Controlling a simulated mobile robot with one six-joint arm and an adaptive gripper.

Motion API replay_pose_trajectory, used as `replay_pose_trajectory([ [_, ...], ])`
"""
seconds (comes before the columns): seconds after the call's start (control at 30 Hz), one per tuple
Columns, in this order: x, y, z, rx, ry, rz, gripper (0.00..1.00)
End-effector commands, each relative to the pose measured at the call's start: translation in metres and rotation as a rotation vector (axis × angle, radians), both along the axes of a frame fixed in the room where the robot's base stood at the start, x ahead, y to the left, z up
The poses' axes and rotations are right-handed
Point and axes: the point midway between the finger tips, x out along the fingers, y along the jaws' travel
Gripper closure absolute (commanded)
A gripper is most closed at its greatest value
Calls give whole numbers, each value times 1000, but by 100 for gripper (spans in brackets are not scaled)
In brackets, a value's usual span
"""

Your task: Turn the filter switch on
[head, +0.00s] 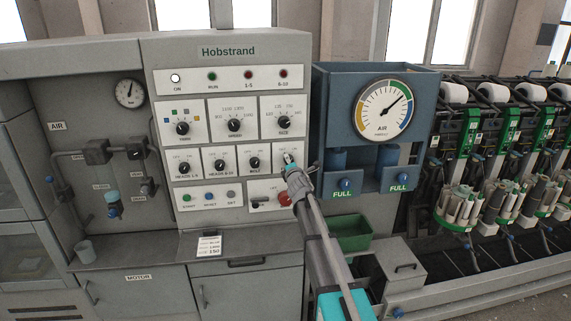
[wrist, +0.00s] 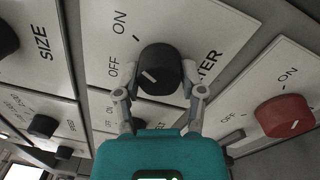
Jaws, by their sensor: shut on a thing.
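The filter switch is a black round knob (wrist: 167,68) on a white plate marked OFF and ON; the visible end of its name reads "TER". Its white pointer line is turned toward OFF, away from the tick by ON. My gripper (wrist: 160,88) has one finger on each side of the knob and is shut on it. In the head view my gripper (head: 291,166) reaches the right end of the lower knob row and hides most of this switch.
The belt knob (head: 253,163) is just left, the size knob (head: 284,122) above. A red knob (head: 285,198) sits below, close to my arm. The blue air gauge box (head: 340,85) stands to the right. A paper card (head: 209,244) is on the ledge.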

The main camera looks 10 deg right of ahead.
Motion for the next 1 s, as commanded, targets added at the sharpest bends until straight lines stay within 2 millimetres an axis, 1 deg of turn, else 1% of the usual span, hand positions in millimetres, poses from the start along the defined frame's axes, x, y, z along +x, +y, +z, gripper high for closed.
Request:
replay_pose_trajectory([
  [0.5,1,0,0,26,-2,1,96],
  [0.53,1,0,0,26,-2,1,42],
  [0.67,1,0,0,25,-1,0,18],
  [0.7,1,0,0,24,-1,0,13],
  [1.0,0,-1,0,23,0,-1,13],
])
